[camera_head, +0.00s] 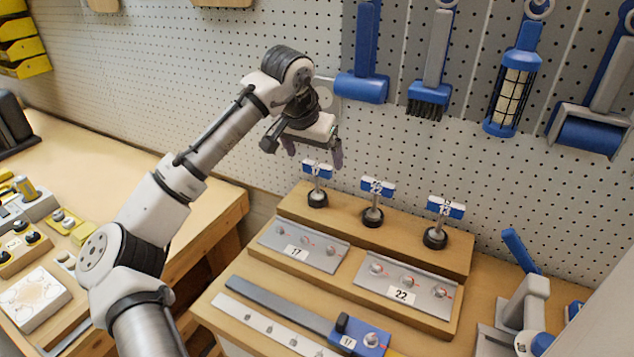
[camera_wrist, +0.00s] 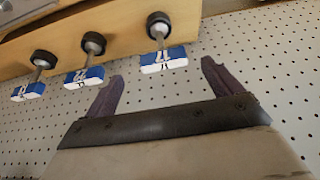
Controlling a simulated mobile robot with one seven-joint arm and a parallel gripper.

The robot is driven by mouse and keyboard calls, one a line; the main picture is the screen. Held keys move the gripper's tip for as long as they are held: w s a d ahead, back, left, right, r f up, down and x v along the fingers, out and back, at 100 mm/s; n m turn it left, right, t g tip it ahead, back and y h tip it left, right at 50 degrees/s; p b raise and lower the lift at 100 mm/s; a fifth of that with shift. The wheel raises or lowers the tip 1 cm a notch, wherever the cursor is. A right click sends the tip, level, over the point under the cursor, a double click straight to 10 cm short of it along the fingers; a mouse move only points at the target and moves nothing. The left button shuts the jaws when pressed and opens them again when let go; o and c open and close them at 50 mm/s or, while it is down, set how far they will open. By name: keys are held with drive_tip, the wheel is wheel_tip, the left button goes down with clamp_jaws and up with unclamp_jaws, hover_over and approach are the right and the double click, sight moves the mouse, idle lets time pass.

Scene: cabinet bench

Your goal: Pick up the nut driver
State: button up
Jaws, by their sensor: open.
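Three T-handled nut drivers with blue and white grips stand upright in black round bases on a wooden step. The left one, marked 17 (camera_head: 317,169), is also in the wrist view (camera_wrist: 163,61). The middle one, marked 22 (camera_head: 377,187), also shows in the wrist view (camera_wrist: 84,77). The right one (camera_head: 444,208), with a number hard to read, shows at the wrist view's left (camera_wrist: 28,91). My gripper (camera_head: 313,152) is open and empty, just above the 17 driver's handle. In the wrist view, that handle appears between my dark fingertips (camera_wrist: 161,72).
Metal plates with bolts, marked 17 (camera_head: 297,251) and 22 (camera_head: 401,295), lie in front of the step. A pegboard (camera_head: 260,110) with hanging blue tools (camera_head: 430,70) stands close behind. A blue-handled device (camera_head: 524,285) is at right.

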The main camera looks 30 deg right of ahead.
sight(317, 163)
drive_tip(key=x, duration=0.2)
drive_tip(key=p+x, duration=0.1)
drive_tip(key=x, duration=0.2)
drive_tip(key=p+x, duration=0.1)
drive_tip(key=x, duration=0.1)
drive_tip(key=shift+w+d, duration=0.25)
drive_tip(key=shift+w, duration=0.2)
drive_tip(key=shift+c, duration=0.3)
drive_tip(key=c, duration=1.1)
drive_tip(key=shift+r, duration=0.1)
drive_tip(key=shift+r, duration=0.45)
drive_tip(key=shift+b+v, duration=0.9)
drive_tip(key=shift+v, duration=0.35)
drive_tip(key=s+a+b, duration=0.2)
drive_tip(key=s+a, duration=0.2)
drive_tip(key=a, duration=0.3)
drive_tip(key=s+a+b, duration=0.2)
drive_tip(key=s+a, duration=0.2)
drive_tip(key=a, duration=0.3)
drive_tip(key=shift+s+a, duration=0.35)
drive_tip(key=shift+a, duration=0.05)
